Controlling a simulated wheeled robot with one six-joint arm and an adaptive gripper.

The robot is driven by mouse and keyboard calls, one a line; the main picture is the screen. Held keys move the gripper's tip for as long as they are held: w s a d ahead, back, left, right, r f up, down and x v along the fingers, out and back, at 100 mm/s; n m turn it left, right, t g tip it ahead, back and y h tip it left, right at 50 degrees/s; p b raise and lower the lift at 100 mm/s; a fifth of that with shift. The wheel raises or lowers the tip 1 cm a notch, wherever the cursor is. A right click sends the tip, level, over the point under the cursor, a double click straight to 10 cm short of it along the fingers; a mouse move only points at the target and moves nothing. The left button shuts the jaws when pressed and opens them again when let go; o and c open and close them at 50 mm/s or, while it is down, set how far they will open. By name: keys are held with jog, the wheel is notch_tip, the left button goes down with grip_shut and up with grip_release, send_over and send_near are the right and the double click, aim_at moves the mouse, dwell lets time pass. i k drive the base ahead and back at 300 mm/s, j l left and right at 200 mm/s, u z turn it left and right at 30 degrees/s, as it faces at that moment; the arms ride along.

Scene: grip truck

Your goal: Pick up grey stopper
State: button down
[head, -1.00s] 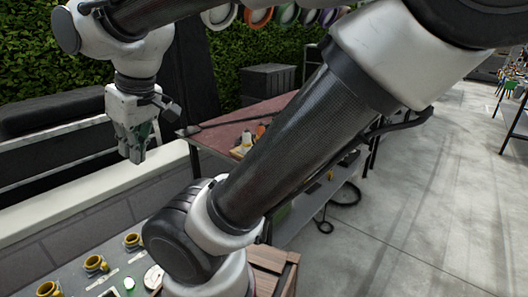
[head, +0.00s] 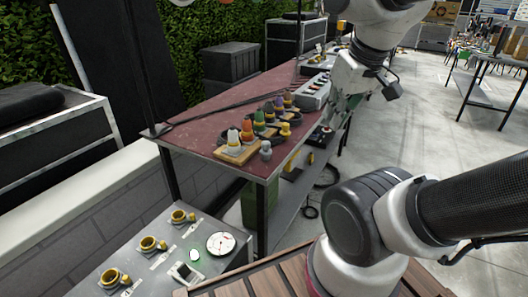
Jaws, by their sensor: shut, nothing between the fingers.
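A small grey stopper-like piece (head: 265,151) stands upright near the front corner of the red-topped table (head: 190,129). It is next to a wooden rack (head: 237,153) that holds several coloured pieces, among them white, orange, green and yellow ones. My gripper (head: 338,118) hangs to the right of the rack, by the table's right edge. It is shut and empty, clear of the grey piece. Its fingertips are small and partly blurred against the table's side.
A grey box with buttons (head: 314,92) sits on the table behind my gripper. A grey counter (head: 222,268) at front left carries several yellow cups (head: 153,243) and a round white dial (head: 220,243). Open concrete floor lies to the right.

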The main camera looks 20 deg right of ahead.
aim_at(266, 152)
jog(key=z, duration=0.3)
jog(key=u, duration=2.5)
jog(key=z, duration=2.5)
jog(key=i+l+u, duration=0.3)
jog(key=l, duration=0.2)
jog(key=k, duration=0.05)
